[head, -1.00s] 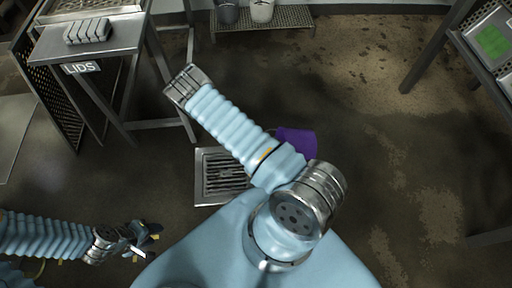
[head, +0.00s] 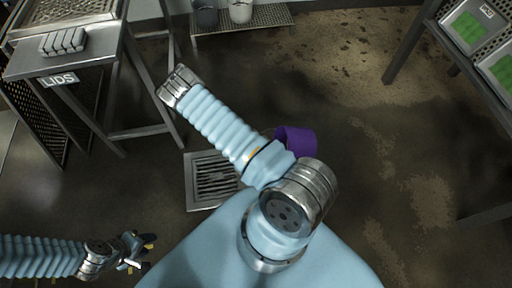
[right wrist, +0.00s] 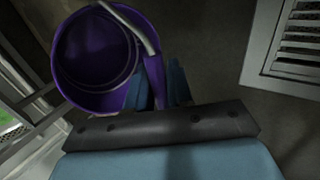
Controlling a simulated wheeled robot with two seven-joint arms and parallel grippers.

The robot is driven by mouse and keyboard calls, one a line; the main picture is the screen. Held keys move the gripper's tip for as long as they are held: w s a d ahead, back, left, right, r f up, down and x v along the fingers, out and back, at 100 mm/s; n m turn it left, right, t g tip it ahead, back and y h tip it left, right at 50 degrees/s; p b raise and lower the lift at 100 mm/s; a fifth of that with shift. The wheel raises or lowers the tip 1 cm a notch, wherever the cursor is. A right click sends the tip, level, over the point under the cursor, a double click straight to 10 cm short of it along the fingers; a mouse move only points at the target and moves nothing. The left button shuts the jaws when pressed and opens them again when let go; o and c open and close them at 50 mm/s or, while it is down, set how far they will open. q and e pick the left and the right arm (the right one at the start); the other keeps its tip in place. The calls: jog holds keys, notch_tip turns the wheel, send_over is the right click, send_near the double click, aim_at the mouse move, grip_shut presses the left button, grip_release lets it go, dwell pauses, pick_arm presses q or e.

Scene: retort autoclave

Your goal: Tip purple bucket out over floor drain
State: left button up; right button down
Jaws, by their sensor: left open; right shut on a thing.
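The purple bucket (head: 298,141) shows in the head view beyond my right forearm, which covers part of it. In the right wrist view the purple bucket (right wrist: 75,75) has its open mouth toward the camera, and its inside is dark, so I cannot tell what it holds. My right gripper (right wrist: 162,82) has its blue fingers at the bucket's rim, by the pale handle, and is shut on the bucket. The floor drain (head: 196,193) lies left of the bucket, partly behind my right arm; its frame (right wrist: 259,76) also shows at right in the wrist view. My left gripper (head: 138,252) is open and empty at lower left.
A steel table with a LIDS label (head: 58,80) and a grey ribbed block (head: 63,41) stands at upper left. A low perforated rack (head: 240,22) with two pails is at the back. Shelving with trays (head: 468,28) is at upper right. The floor at right is clear.

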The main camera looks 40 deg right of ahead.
aim_at(307, 140)
jog(key=shift+s+d, duration=0.2)
jog(key=shift+d, duration=0.05)
jog(key=shift+s+d+f+b, duration=0.1)
jog(key=shift+s+d+b, duration=0.05)
jog(key=shift+s+d, duration=0.85)
jog(key=shift+s+d+r+b, duration=0.15)
jog(key=shift+s+d, duration=0.45)
jog(key=shift+d, duration=0.7)
jog(key=shift+s+d+f+b, duration=0.2)
jog(key=shift+s+d, duration=0.6)
jog(key=shift+d, duration=0.35)
jog(key=shift+s+d+b, duration=0.3)
jog(key=shift+s+d, duration=0.7)
jog(key=shift+d, duration=0.45)
jog(key=shift+s+d+b, duration=0.35)
jog(key=shift+s+d, duration=0.7)
jog(key=shift+d, duration=0.45)
jog(key=shift+s+d+b, duration=0.3)
jog(key=shift+s+d, duration=0.7)
jog(key=shift+d, duration=0.45)
jog(key=shift+s+d, duration=0.1)
jog(key=shift+d, duration=0.05)
